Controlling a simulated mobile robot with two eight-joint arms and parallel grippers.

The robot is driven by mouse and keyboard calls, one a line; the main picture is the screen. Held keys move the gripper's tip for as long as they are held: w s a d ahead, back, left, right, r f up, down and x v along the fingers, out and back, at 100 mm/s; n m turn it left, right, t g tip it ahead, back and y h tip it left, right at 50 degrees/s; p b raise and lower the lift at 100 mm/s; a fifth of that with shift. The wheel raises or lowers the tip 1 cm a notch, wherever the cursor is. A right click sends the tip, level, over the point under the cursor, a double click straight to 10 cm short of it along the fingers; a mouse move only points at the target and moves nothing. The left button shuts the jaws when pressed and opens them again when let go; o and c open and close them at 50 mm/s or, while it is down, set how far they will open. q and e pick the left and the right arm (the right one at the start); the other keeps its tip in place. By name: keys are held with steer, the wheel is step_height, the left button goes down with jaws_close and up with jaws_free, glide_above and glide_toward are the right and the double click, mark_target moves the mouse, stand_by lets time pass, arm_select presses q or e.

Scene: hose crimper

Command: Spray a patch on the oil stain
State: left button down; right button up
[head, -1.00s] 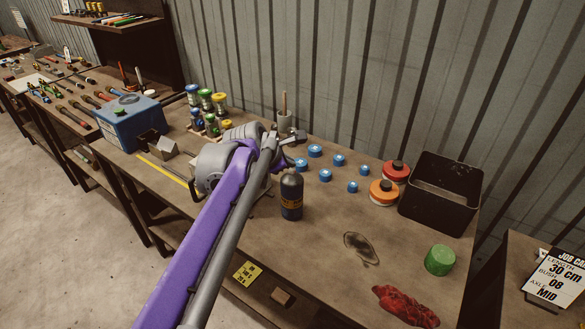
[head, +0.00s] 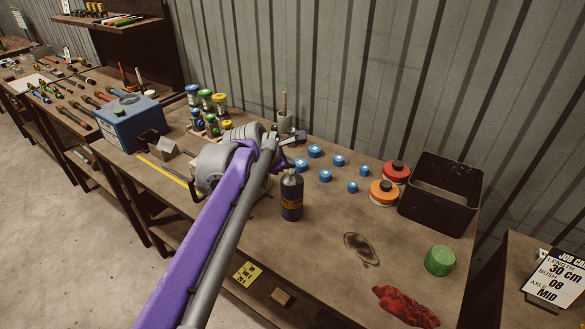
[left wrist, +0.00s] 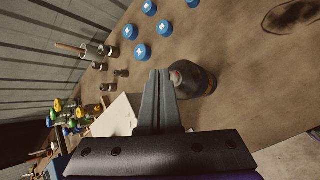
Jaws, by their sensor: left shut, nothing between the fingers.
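A dark spray bottle (head: 291,196) with a label band stands upright on the bench. It also shows in the left wrist view (left wrist: 196,80), just right of my fingers, with a reddish spot on its top. The oil stain (head: 361,248) is a dark ring-like patch on the bench to the right of the bottle; part of it shows at the top right of the left wrist view (left wrist: 291,16). My left gripper (head: 286,138) is shut and empty, above and behind the bottle in the head view. Whether it touches the bottle cannot be told. My right gripper is not in view.
Several blue caps (head: 325,176) lie behind the bottle. Orange and red round containers (head: 383,193) and a black bin (head: 440,207) stand at the right. A green cylinder (head: 439,260) and a red rag (head: 405,306) lie near the right front. Bench around the stain is clear.

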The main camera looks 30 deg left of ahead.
arm_select(q)
steer(key=shift+f, duration=0.1)
stand_by(0.5)
steer(key=shift+f, duration=0.4)
